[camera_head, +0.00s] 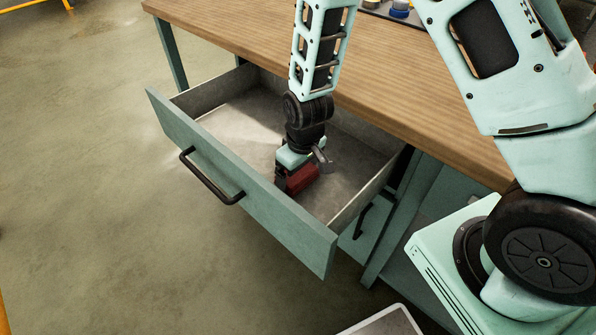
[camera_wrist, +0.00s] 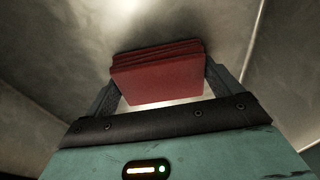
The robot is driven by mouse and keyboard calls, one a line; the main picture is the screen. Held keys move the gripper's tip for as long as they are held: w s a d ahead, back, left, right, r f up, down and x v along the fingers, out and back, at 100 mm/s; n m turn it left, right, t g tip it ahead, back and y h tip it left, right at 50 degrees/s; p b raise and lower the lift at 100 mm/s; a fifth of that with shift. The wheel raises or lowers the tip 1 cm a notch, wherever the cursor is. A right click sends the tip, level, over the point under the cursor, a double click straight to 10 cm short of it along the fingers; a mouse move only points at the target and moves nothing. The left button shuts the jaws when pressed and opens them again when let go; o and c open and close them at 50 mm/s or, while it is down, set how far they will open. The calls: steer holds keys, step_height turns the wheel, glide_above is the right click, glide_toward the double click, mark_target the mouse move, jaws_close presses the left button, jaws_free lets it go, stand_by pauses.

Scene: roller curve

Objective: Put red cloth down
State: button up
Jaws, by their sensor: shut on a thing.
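The red cloth (camera_head: 302,178) is a folded, flat stack inside the open drawer (camera_head: 232,179) of the workbench. In the wrist view the cloth (camera_wrist: 158,78) sits between the two fingers of my gripper (camera_wrist: 160,88), which is shut on it. In the head view my gripper (camera_head: 298,176) reaches down into the drawer, near the front panel, and partly hides the cloth. I cannot tell whether the cloth touches the drawer floor.
The wooden bench top (camera_head: 245,38) lies behind and above the drawer. The drawer's walls surround my gripper, and the drawer floor to its left is bare. A black handle (camera_head: 210,178) is on the front panel. A light tray (camera_head: 388,322) shows at the bottom.

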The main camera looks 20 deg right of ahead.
mark_target(302, 176)
steer(key=shift+f, duration=0.15)
steer(key=o, duration=0.7)
step_height(302, 176, up, 12)
steer(key=s+p, duration=0.1)
steer(key=p, duration=0.1)
steer(key=s+a+r+n, duration=0.1)
steer(key=s+a+r, duration=0.1)
steer(key=s, duration=0.5)
steer(key=s+a+r+n, duration=0.1)
steer(key=s+a+r, duration=0.1)
steer(key=s+r, duration=0.3)
steer(key=s+a+r+n+g, duration=0.1)
steer(key=s+r, duration=0.3)
steer(key=s, duration=0.5)
steer(key=shift+a+r+b, duration=0.25)
steer(key=shift+a+b, duration=0.05)
steer(key=shift+a, duration=0.35)
steer(key=shift+w, duration=0.1)
